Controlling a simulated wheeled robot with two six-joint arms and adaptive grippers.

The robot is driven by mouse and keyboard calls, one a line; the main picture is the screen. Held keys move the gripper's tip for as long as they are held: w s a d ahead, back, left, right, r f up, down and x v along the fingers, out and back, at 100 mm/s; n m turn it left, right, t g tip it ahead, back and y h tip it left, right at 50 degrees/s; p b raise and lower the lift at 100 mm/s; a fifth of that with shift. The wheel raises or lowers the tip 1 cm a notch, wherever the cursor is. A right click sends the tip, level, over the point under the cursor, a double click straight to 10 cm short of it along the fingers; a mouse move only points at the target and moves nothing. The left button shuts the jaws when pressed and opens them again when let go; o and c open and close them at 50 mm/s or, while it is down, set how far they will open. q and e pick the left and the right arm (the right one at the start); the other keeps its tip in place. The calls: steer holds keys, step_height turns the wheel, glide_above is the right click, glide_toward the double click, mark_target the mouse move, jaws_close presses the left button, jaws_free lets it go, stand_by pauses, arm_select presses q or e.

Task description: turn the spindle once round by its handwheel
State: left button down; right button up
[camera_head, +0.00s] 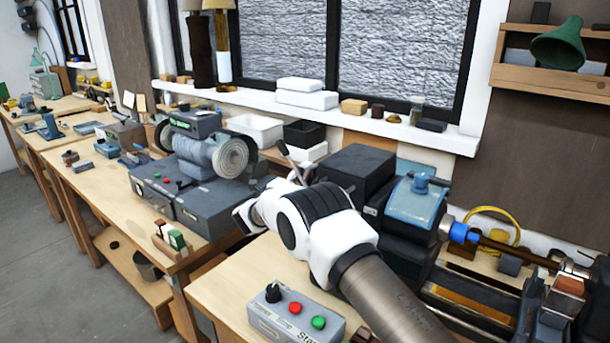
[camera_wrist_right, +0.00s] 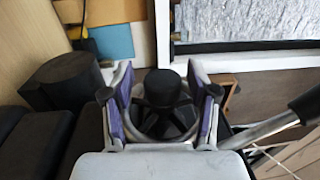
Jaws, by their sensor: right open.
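My right gripper (camera_wrist_right: 160,92) is open in the right wrist view, its two purple-lined fingers spread on either side of a black round hub with spokes, which looks like the handwheel (camera_wrist_right: 163,88). I cannot tell whether the fingers touch it. In the head view my right arm reaches in from the lower right, and its white hand hides the handwheel there. The lathe's black headstock with a blue cover (camera_head: 412,205) stands just right of the hand. The spindle's blue-collared end and a brown rod (camera_head: 505,247) stick out to its right. My left gripper is not in view.
A grey control box (camera_head: 295,318) with a black knob, red and green buttons sits on the front bench. A bench grinder-like machine (camera_head: 205,155) stands on the bench to the left. The windowsill (camera_head: 370,125) behind holds white boxes and small items.

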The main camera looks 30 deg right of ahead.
steer(key=shift+a+r, duration=0.15)
steer(key=shift+a, duration=0.15)
steer(key=shift+c, duration=0.3)
jaws_close()
steer(key=shift+s, duration=0.1)
steer(key=shift+r, duration=0.1)
stand_by(0.5)
steer(key=shift+c, duration=0.8)
jaws_free()
steer(key=shift+d, duration=0.1)
steer(key=shift+o, duration=1.1)
steer(key=shift+d, duration=0.1)
steer(key=v, duration=1.2)
